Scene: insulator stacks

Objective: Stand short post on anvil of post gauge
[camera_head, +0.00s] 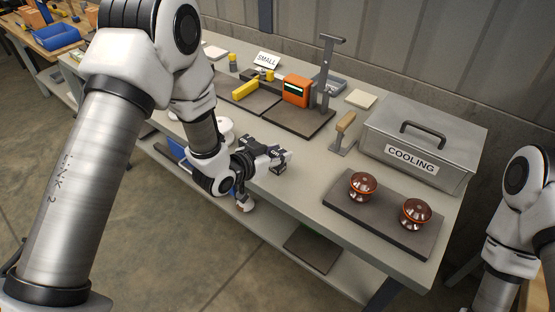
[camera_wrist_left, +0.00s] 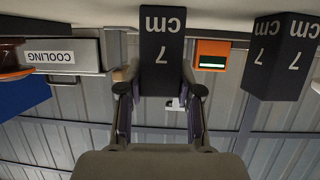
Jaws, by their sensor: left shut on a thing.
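A black square post marked 7 cm (camera_wrist_left: 164,50) stands between the fingers of my left gripper (camera_wrist_left: 161,92) in the left wrist view, and the gripper is shut on it. A second black post with the same marking (camera_wrist_left: 284,55) is to its right, apart from the gripper. In the head view my left gripper (camera_head: 282,160) is over the front part of the table. The orange box with a green display (camera_head: 296,90), beside a tall grey stand (camera_head: 327,75), looks like the gauge; it also shows in the wrist view (camera_wrist_left: 212,55). I cannot make out its anvil. My right gripper is out of view.
A grey COOLING box (camera_head: 425,142) stands at the right back. A dark tray (camera_head: 385,222) with two brown insulators lies before it. A wooden-handled tool (camera_head: 344,132) is left of the box. A SMALL sign (camera_head: 267,60) and yellow parts (camera_head: 245,89) are behind my arm.

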